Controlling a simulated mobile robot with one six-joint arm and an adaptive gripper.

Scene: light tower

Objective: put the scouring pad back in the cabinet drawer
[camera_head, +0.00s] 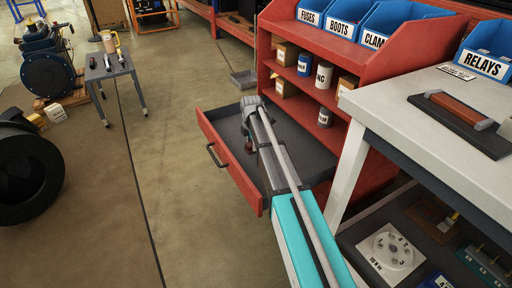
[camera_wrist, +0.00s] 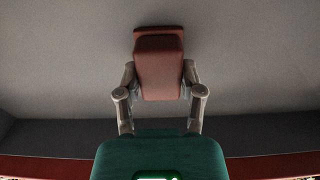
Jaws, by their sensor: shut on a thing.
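The scouring pad, a reddish-brown block (camera_wrist: 159,70), sits between my gripper's two fingers (camera_wrist: 160,80) in the wrist view. My gripper is shut on it. In the head view my gripper (camera_head: 249,143) reaches down into the open cabinet drawer (camera_head: 224,160), and only a small reddish bit shows beside it. The drawer has a red front, a dark handle and a grey inside. The wrist view shows the pad over a plain grey surface. I cannot tell whether the pad touches the drawer floor.
The red cabinet (camera_head: 345,75) holds small boxes and cans, with blue labelled bins (camera_head: 335,28) on top. A pale workbench (camera_head: 400,100) stands at right, with a dark tray (camera_head: 455,122) on it. A small grey cart (camera_head: 108,70) stands at left. Floor left of the drawer is clear.

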